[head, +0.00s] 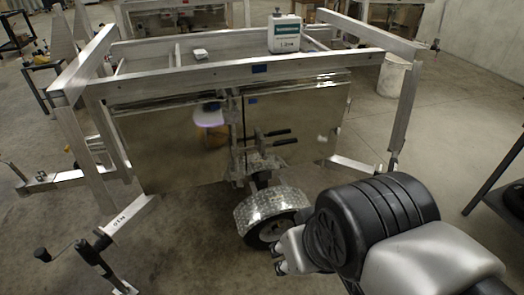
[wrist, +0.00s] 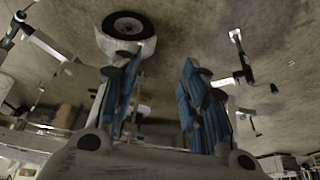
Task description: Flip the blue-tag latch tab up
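An aluminium trailer frame (head: 215,77) stands ahead of me. A small blue tag (head: 259,69) sits on its front crossbar, and another blue patch (head: 252,101) shows just below. Two black handles (head: 278,137) stick out from a metal bracket (head: 262,160) under the crossbar. I cannot make out a separate latch tab at this size. In the wrist view my gripper (wrist: 157,68) has its two blue-padded fingers spread apart, with nothing between them. My arm is at the lower right in the head view, apart from the crossbar and tags.
A wheel under a metal fender (head: 270,210) stands low in front of the trailer; a wheel also shows in the wrist view (wrist: 128,25). A white box with a green label (head: 284,35) stands on top. A crank jack (head: 42,254) is at the lower left.

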